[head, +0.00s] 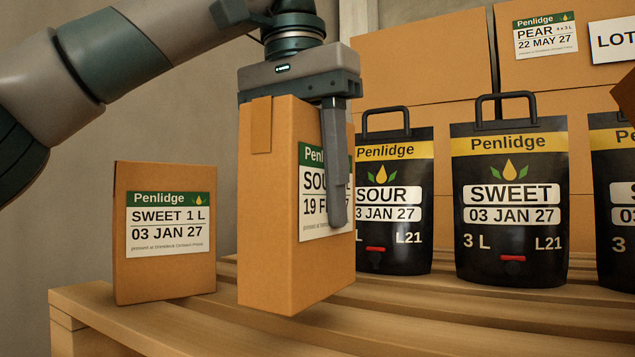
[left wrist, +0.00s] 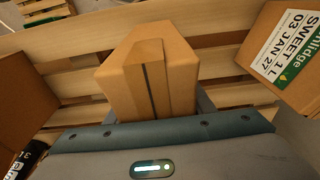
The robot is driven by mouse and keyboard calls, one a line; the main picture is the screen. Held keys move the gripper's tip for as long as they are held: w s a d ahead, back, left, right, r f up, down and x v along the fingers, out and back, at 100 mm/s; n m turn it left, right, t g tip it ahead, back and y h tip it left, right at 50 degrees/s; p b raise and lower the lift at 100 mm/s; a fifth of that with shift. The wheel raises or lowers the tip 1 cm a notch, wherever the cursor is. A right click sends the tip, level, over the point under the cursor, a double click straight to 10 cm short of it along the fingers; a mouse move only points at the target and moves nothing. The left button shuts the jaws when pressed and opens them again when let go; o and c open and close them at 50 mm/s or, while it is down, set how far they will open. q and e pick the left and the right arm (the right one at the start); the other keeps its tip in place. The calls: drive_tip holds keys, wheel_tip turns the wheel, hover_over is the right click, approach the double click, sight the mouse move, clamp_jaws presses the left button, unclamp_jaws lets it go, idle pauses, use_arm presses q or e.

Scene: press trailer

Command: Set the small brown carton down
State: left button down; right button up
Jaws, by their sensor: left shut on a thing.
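The small brown carton (head: 268,215) is upright in my left gripper (head: 292,205). Its label, partly covered by a finger, reads "SOUR" and "19 F...". One finger lies down the label side; the other is hidden behind the carton. In the left wrist view the carton's taped top (left wrist: 150,75) sits between the fingers, over pallet slats. The carton's base is at or just above the wooden pallet (head: 190,325); I cannot tell if it touches. My right gripper is not in view.
A "SWEET 1 L" carton (head: 165,275) stands close on the left, apart from the held one; it also shows in the left wrist view (left wrist: 285,55). Black SOUR (head: 395,245) and SWEET (head: 510,245) pouches stand on the right. Large cartons (head: 435,75) are stacked behind.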

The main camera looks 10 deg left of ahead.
sight(305, 231)
use_arm(q)
drive_tip(key=shift+s+d, duration=0.1)
drive_tip(key=shift+s, duration=0.05)
drive_tip(key=shift+f, duration=1.9)
drive_tip(key=shift+f, duration=0.15)
drive_tip(key=c, duration=0.8)
unclamp_jaws()
drive_tip(key=shift+c, duration=0.2)
